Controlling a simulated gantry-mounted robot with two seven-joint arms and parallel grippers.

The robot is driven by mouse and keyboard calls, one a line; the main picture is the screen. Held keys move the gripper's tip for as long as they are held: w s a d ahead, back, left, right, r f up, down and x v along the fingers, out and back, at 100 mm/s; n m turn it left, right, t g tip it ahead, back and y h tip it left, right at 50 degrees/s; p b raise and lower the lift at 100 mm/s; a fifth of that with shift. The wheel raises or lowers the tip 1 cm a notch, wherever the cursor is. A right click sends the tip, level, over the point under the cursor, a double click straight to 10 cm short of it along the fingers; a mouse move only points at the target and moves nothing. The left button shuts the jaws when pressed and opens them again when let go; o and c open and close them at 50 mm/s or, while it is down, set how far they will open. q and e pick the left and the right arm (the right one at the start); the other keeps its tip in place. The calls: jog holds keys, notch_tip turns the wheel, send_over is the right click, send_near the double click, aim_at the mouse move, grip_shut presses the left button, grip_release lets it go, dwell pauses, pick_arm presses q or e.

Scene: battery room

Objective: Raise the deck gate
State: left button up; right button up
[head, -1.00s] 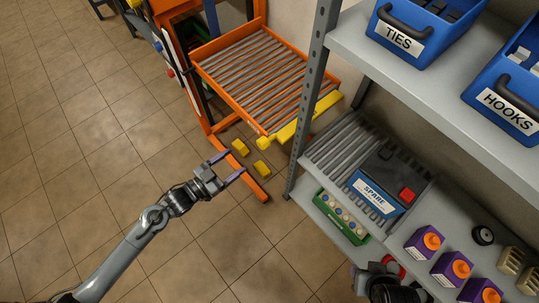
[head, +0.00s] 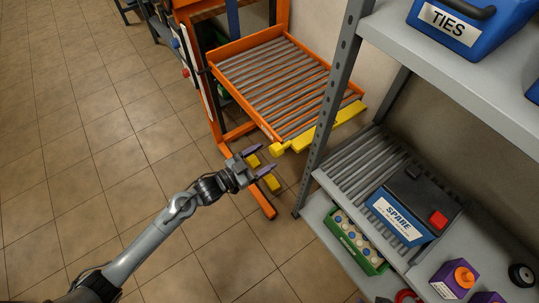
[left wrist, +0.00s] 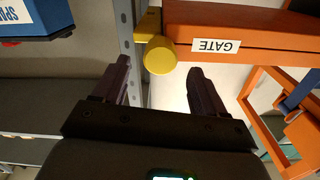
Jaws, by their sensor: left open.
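The deck gate is a yellow bar (head: 335,126) lying low across the near end of the orange roller deck (head: 238,93) in the head view. Its rounded knob end (head: 277,149) points left. My right gripper is not clearly in view.
The shelf holds a "SPARE" battery (head: 405,210) on rollers and a green tray (head: 355,240). The tiled floor (head: 100,150) at left is open.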

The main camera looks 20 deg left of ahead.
pick_arm(q)
jog(key=shift+b+x, duration=0.35)
jog(key=shift+x, duration=1.15)
jog(key=shift+c, duration=0.3)
jog(key=c, duration=1)
